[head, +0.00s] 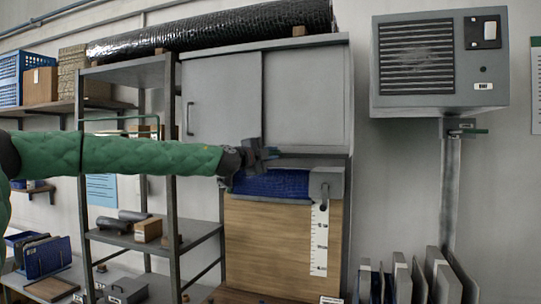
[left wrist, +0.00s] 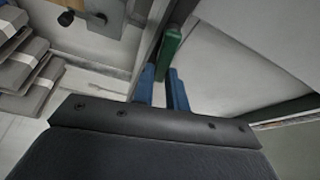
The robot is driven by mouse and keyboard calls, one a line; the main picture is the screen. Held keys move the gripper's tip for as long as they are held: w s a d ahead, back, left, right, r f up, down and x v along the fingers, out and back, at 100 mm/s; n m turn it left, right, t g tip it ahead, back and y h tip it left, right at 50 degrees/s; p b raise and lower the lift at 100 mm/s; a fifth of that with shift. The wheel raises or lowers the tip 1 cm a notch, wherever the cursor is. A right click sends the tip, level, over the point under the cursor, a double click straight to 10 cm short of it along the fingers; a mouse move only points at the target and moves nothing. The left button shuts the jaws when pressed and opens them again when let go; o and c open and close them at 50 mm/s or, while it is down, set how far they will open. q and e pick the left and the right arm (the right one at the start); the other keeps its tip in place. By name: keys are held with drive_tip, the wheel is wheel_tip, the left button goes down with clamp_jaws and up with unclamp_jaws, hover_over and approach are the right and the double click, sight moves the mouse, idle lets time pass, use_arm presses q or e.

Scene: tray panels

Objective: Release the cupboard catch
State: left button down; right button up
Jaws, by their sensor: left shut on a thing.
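The grey cupboard (head: 306,95) has two sliding door panels and stands in the middle of the head view. My left gripper (head: 268,154) is at the lower edge of the cupboard, in front of it, with its arm coming from the left. In the left wrist view, the blue fingers of my left gripper (left wrist: 163,82) are shut on a green piece like a lever (left wrist: 171,48). It looks like the cupboard's catch, but I cannot tell for certain. It is hidden in the head view. My right gripper is not in view.
A wooden panel (head: 270,247) with a white scale strip (head: 319,240) and blue material (head: 272,185) on top is below the cupboard. A metal rack (head: 172,205) stands left. A grey vented unit (head: 438,62) hangs right. Upright panels (head: 420,284) stand at lower right.

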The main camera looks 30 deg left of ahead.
use_arm(q)
drive_tip(key=shift+f+m, duration=0.25)
drive_tip(key=shift+m, duration=0.15)
drive_tip(key=shift+f+m+g+b, duration=0.25)
drive_tip(key=shift+m+g+b, duration=0.15)
drive_tip(key=shift+m, duration=0.3)
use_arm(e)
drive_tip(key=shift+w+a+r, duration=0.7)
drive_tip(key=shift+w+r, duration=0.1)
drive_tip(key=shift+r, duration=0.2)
use_arm(q)
drive_tip(key=c, duration=1.4)
unclamp_jaws()
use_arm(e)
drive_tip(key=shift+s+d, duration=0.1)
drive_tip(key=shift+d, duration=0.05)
use_arm(q)
drive_tip(key=shift+s, duration=0.1)
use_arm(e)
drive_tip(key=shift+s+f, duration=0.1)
